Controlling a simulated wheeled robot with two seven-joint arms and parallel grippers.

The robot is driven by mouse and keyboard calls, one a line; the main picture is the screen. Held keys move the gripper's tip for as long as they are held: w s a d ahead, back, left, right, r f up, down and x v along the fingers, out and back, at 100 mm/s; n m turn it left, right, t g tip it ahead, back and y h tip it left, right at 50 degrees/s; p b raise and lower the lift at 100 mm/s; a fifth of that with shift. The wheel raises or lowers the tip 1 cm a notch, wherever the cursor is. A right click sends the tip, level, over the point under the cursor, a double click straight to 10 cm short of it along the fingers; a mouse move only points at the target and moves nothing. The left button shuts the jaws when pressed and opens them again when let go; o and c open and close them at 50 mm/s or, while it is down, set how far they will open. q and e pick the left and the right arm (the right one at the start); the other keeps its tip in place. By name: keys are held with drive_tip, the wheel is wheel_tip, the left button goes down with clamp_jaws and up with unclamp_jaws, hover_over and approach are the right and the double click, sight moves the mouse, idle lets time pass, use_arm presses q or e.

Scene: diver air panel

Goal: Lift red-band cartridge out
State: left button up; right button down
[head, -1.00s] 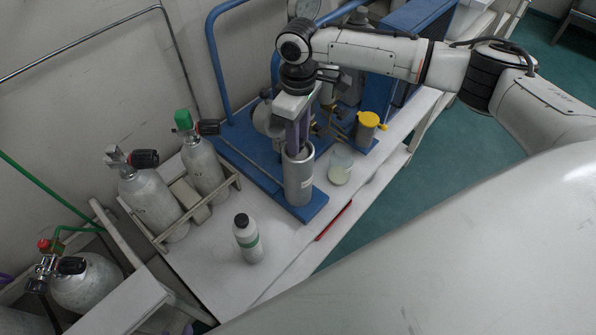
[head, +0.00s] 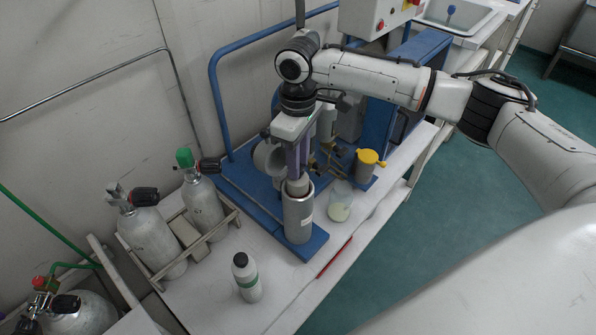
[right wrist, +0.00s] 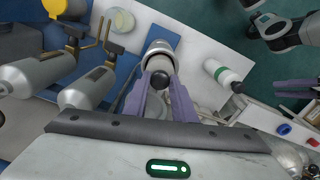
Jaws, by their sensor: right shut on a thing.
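My right gripper (head: 297,158), with purple fingers, points down over the upright grey metal cylinder housing (head: 299,217) on the blue base. It is shut on the top of a pale grey cartridge (head: 298,187), which sticks up a little above the housing's rim. The cartridge's lower part is hidden inside. In the right wrist view the fingers (right wrist: 166,95) close around its dark knob (right wrist: 159,80), with the housing (right wrist: 160,48) beyond. No red band can be made out. My left gripper (right wrist: 295,88) seems to show only small at the right of the right wrist view.
A white bottle with a green band (head: 246,278) stands on the bench, left of the housing. A clear beaker (head: 340,204) and a yellow-topped container (head: 367,164) stand to the right. Racked gas cylinders (head: 150,238) are at left; a blue rail and pipework are behind.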

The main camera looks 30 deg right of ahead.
wheel_tip(320, 180, up, 24)
drive_tip(key=p, duration=0.2)
drive_tip(key=shift+f, duration=0.3)
